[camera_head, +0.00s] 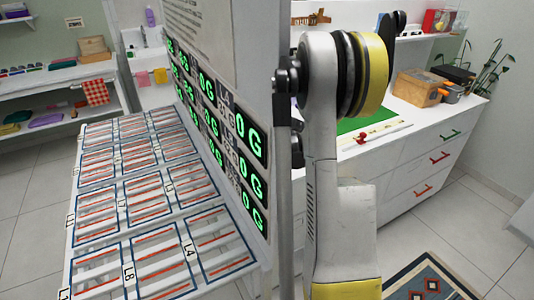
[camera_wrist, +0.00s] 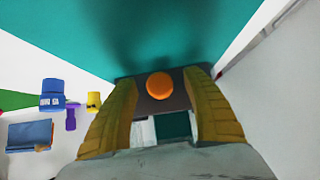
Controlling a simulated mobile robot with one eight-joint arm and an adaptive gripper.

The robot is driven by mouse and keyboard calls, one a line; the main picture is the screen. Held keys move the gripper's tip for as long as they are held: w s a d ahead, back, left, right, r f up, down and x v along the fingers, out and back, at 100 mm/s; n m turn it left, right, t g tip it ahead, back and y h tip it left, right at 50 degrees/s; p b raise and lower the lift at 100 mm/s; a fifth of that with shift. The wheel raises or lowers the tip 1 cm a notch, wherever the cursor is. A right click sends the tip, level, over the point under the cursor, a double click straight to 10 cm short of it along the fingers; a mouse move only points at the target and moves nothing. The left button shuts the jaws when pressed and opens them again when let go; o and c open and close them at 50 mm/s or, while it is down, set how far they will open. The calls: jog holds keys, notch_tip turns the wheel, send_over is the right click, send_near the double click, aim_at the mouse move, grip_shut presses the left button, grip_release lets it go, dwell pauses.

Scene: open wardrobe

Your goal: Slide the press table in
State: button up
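My gripper (camera_wrist: 165,112) shows in the wrist view with two yellow ribbed fingers spread apart. An orange round knob (camera_wrist: 159,85) on a dark plate (camera_wrist: 178,98) appears between and beyond the fingertips; I cannot tell whether they touch it. A broad teal surface (camera_wrist: 180,30) fills the upper part of that view, and a smaller teal patch shows between the fingers. I cannot tell for sure which surface is the press table. In the head view my arm hides part of the scene and my gripper is out of sight.
A slatted rack (camera_head: 150,205) with labelled sections stands at left, beside a panel (camera_head: 215,125) with green displays. A white drawer cabinet (camera_head: 420,165) with boxes on it stands at right. A patterned rug (camera_head: 430,282) lies on the tiled floor. Small blue, purple and yellow items show at wrist-view left.

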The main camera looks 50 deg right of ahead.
dwell(0.5)
jog(key=p+v, duration=0.2)
jog(key=v, duration=0.4)
jog(key=shift+s+r+p, duration=0.1)
jog(key=shift+r+p, duration=0.1)
jog(key=shift+p, duration=0.2)
jog(key=shift+p+v, duration=0.3)
jog(key=shift+v, duration=0.5)
jog(key=shift+a+f, duration=0.1)
